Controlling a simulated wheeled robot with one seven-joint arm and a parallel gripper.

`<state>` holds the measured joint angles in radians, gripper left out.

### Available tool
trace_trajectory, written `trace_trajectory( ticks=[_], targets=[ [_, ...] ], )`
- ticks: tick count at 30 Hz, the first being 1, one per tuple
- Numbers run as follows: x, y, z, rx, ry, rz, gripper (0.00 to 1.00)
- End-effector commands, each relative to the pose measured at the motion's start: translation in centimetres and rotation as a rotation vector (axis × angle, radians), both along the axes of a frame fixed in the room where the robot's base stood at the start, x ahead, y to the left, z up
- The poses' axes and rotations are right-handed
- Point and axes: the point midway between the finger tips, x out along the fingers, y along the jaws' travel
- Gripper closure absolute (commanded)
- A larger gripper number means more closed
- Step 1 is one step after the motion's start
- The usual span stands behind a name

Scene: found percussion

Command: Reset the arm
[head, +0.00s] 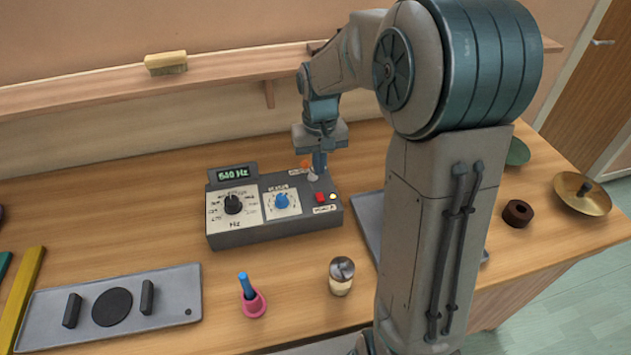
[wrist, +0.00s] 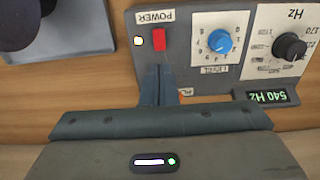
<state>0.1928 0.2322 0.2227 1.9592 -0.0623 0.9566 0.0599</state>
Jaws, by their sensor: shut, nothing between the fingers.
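My gripper (head: 318,172) is shut and empty, pointing down at the back right corner of a grey tone generator box (head: 270,236). In the wrist view its closed fingers (wrist: 158,82) overlap the box beside the red power switch (wrist: 158,39); I cannot tell whether they touch it. A small light (wrist: 138,41) beside the switch glows. The box has a black dial (head: 233,204), a blue knob (head: 282,201) and a lit green display (head: 234,173) with a Hz reading. A small grey toggle or knob by the fingertips is partly hidden.
A grey plate (head: 165,320) with black parts lies at front left. A pink holder with a blue stick (head: 253,303) and a glass shaker (head: 341,276) stand in front of the box. A brass cymbal (head: 580,197) and a dark ring (head: 518,213) lie right. A shelf (head: 215,72) runs behind.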

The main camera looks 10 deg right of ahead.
Motion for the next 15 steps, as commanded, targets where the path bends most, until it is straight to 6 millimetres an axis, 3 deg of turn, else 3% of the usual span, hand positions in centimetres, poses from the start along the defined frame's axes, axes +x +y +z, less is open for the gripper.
trace_trajectory(
  ticks=[8, 15],
  targets=[
    [-0.4, 0.0, 0.4, -0.004, -0.006, 0.001, 1.00],
    [-4.5, 0.1, 3.5, -0.030, -0.071, 0.006, 1.00]
  ],
)
